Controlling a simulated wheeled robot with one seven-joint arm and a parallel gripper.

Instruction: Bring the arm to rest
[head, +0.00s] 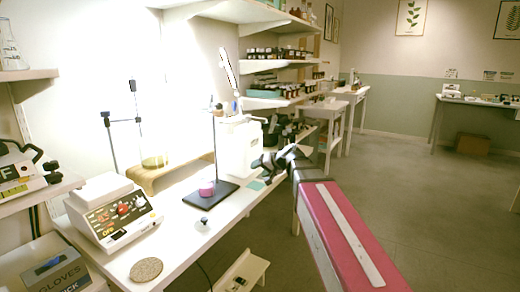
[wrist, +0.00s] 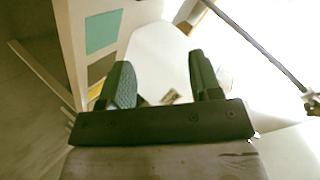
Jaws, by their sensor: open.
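My arm, with its long pink upper face, reaches from the lower right of the head view toward the bench. My gripper (head: 265,163) is at the bench's right edge, beside a white container (head: 238,148). In the wrist view my gripper (wrist: 160,60) has its two dark green fingers spread apart, with nothing held between them. A large white shape, apparently the container (wrist: 157,42), lies beyond the fingers; whether they touch it cannot be told.
The white bench (head: 185,238) carries a balance (head: 112,212), a dark stand base (head: 208,192) with a pink item (head: 206,188), and a round cork mat (head: 146,270). Bottle shelves (head: 270,66) line the wall. The floor (head: 415,195) at right is open.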

